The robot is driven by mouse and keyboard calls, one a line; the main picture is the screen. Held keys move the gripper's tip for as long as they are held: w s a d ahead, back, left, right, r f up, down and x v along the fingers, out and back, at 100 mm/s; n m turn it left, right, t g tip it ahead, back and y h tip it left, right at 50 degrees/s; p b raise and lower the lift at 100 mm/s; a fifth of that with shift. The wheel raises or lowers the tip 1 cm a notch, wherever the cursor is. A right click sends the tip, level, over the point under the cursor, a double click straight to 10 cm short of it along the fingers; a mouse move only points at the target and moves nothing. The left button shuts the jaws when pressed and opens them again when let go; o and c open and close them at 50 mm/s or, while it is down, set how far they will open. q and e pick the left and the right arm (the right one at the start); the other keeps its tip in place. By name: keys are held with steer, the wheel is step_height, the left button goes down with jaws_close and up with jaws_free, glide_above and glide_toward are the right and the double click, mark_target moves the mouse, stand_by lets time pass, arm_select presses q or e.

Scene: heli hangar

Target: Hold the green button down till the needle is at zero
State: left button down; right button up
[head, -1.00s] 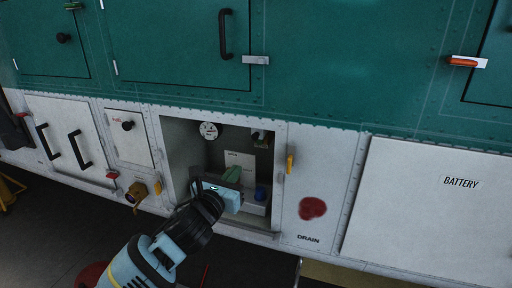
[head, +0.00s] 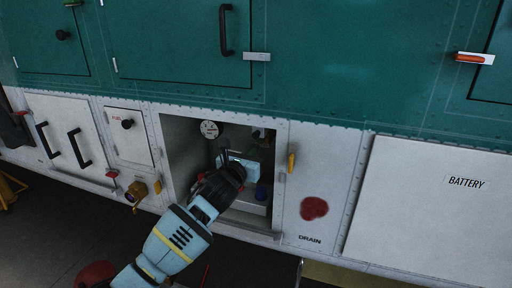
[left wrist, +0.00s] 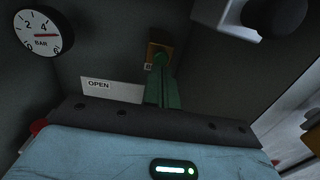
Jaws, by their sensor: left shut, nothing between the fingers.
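A white round pressure gauge (head: 209,130) is on the back wall of the open bay (head: 180,150). The gauge also shows in the left wrist view (left wrist: 38,32), where its red needle stands between 4 and 6 on the BAR scale. My left gripper (head: 255,147) reaches inside the bay. Its slim green fingers (left wrist: 164,72) are together and empty, and their tips overlap a small brown-orange box (left wrist: 157,54) high in the bay. I cannot tell whether they touch it. I cannot make out the green button; the fingers may hide it. My right gripper is not in view.
An OPEN placard (left wrist: 110,90) is on the back wall. A dark round knob (left wrist: 275,15) is at upper right in the wrist view. A yellow latch (head: 291,162) is on the right frame.

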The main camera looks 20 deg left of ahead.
arm_select(q)
steer(key=shift+w+d+r, duration=0.1)
steer(key=shift+w+d, duration=0.05)
steer(key=shift+w, duration=1.25)
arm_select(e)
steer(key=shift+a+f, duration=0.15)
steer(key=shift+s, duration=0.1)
